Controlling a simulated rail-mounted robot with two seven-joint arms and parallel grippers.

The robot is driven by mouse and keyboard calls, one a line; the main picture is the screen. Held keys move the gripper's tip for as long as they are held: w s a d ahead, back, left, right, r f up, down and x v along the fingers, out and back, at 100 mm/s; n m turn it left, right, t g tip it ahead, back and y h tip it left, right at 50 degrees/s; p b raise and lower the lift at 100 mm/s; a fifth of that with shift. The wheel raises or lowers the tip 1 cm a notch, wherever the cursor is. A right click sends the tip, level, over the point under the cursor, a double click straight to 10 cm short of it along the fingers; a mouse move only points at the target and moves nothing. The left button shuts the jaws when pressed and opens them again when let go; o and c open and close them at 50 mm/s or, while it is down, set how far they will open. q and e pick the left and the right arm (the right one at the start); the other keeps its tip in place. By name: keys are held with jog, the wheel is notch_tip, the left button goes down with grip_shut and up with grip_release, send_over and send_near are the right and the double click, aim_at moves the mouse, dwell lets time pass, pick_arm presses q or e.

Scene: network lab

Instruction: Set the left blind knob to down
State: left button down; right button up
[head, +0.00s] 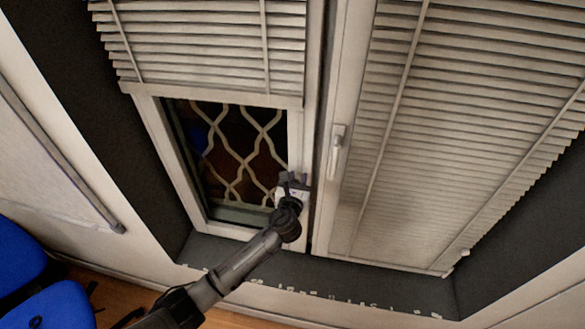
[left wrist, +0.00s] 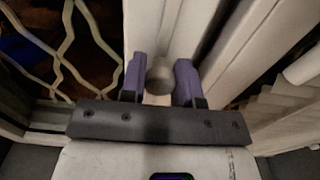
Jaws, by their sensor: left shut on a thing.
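The left blind (head: 210,50) covers the upper part of the left window, and the lower part is uncovered. My left gripper (head: 292,180) is at the lower right of the left window frame. In the left wrist view its two purple fingers (left wrist: 160,82) are on either side of a round grey knob (left wrist: 160,73), shut on it. The knob sits on the pale window frame. The gripper hides the knob in the head view, and I cannot tell which way it is turned.
The right blind (head: 470,120) hangs down over the right window. A window handle (head: 336,150) is on the frame between the windows. A patterned grille (head: 240,150) shows behind the left pane. Blue chairs (head: 50,300) stand at the lower left. A dark sill (head: 330,275) runs below.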

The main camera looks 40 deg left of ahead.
pick_arm(q)
notch_tip(320, 180, down, 25)
jog(key=b, duration=1.6)
jog(key=shift+f, duration=0.2)
jog(key=shift+s+f, duration=0.1)
jog(key=shift+f, duration=0.05)
jog(key=c, duration=1.3)
grip_release()
jog(key=o, duration=0.4)
jog(key=shift+r, duration=0.2)
jog(key=shift+o, duration=0.2)
